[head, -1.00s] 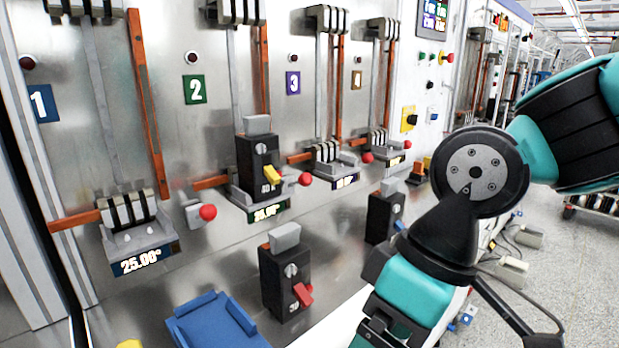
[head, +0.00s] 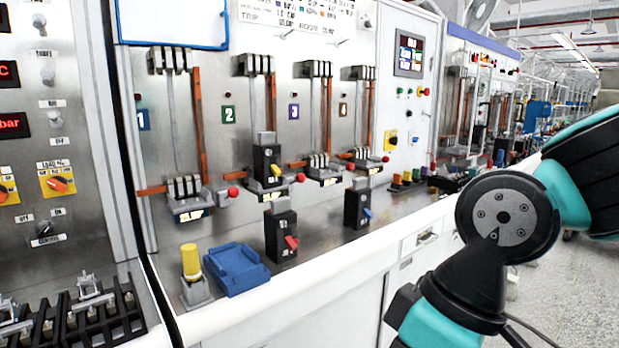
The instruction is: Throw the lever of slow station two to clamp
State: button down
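Slow station two carries the green number 2 plate (head: 229,115) on the metal panel. A black breaker with a yellow toggle (head: 267,167) stands in its lower clamp area. The station's lever with a red knob (head: 299,177) sticks out at the right of that breaker. Whether the lever sits at clamp is too small to tell. My arm shows at the lower right, well to the right of the station. My gripper is out of the picture.
A breaker with a red toggle (head: 281,230) and one with a blue toggle (head: 357,204) stand on the bench before the panel. A blue tray (head: 238,268) and a yellow-topped piece (head: 191,262) sit at the front left. Station one (head: 186,198) is left of station two.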

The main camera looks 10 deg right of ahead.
aim_at(300, 178)
jog(key=z, duration=0.7)
jog(key=i, duration=1.6)
jog(key=u, duration=0.8)
